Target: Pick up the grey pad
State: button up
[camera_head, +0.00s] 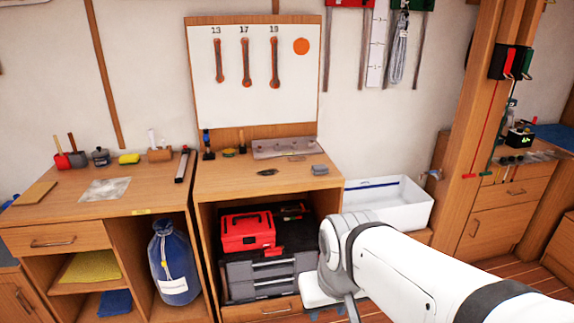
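A small grey pad-like block (319,170) lies on the top of the middle wooden bench (225,180), close to its right edge. It looks like the grey pad, but it is small here. Nothing touches it from above. My white arm reaches in from the lower right and bends in front of the bench's right side, below and in front of the block. My gripper's fingers cannot be made out in this view.
A dark flat piece (267,172) and a grey metal plate (283,147) lie on the same bench top. A white basin (388,203) stands to the right. A red toolbox (248,231) sits on the shelf below.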

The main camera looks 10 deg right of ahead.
aim_at(322, 169)
jog(key=u, duration=0.05)
jog(key=k, duration=1.15)
jog(key=z, duration=0.9)
jog(key=i, duration=3)
jog(key=u, duration=0.95)
jog(key=i, duration=0.5)
jog(key=u, duration=0.35)
jog(key=k, duration=0.85)
jog(key=u, duration=0.2)
